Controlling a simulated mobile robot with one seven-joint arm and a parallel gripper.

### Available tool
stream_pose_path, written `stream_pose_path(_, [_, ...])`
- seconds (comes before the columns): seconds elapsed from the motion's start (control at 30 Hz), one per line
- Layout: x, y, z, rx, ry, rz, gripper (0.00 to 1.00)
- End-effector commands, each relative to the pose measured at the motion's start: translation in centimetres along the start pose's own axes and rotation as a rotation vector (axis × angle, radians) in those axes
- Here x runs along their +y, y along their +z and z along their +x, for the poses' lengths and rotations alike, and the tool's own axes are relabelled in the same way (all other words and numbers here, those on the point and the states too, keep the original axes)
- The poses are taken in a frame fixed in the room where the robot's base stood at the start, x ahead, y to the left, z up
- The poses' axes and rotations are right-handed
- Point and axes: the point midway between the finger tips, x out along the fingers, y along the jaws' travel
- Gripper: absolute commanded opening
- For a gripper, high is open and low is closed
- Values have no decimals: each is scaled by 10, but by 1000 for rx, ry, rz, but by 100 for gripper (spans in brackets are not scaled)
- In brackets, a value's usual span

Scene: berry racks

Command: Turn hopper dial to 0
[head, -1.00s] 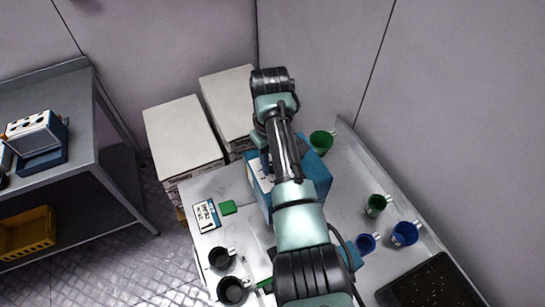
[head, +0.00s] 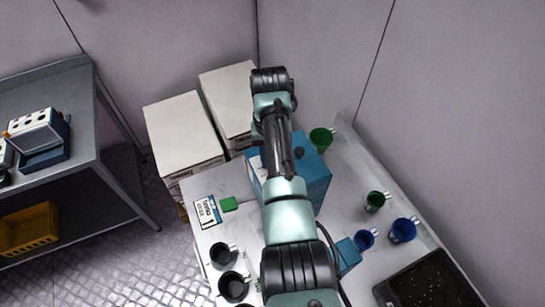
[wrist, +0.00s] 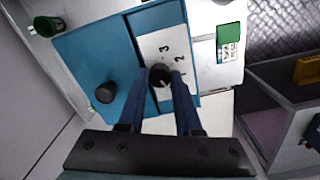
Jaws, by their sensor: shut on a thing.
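The hopper is a blue box (head: 312,180) on the table, partly hidden behind my arm in the head view. In the wrist view its blue face (wrist: 85,60) carries a white plate (wrist: 150,45) with the digits 3, 2 and what looks like 1. The dark round dial (wrist: 160,76) sits on this plate. My gripper (wrist: 162,78) has its two blue fingers on either side of the dial, shut on it. A small light mark shows at the dial's lower edge; its exact reading is unclear. The head view hides the dial and fingertips.
A black knob (wrist: 106,92) stands on the hopper beside the plate. A green cup (head: 321,138) is close behind the hopper.

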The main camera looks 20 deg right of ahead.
Motion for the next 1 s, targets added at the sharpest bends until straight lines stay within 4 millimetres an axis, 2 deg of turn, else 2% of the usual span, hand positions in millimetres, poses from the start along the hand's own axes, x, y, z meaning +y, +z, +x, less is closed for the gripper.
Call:
stream_pose_path(0.33, [0,-2,-2,5,0,5,0])
stream_pose_path(0.37, [0,-2,-2,6,0,5,35])
stream_pose_path(0.5, [0,-1,-1,4,0,4,60])
stream_pose_path(0.53, [0,-1,-1,4,0,4,63])
stream_pose_path(0.87, [0,-1,-3,2,0,3,63])
stream_pose_path(1.0, [0,-2,-17,7,-1,3,63])
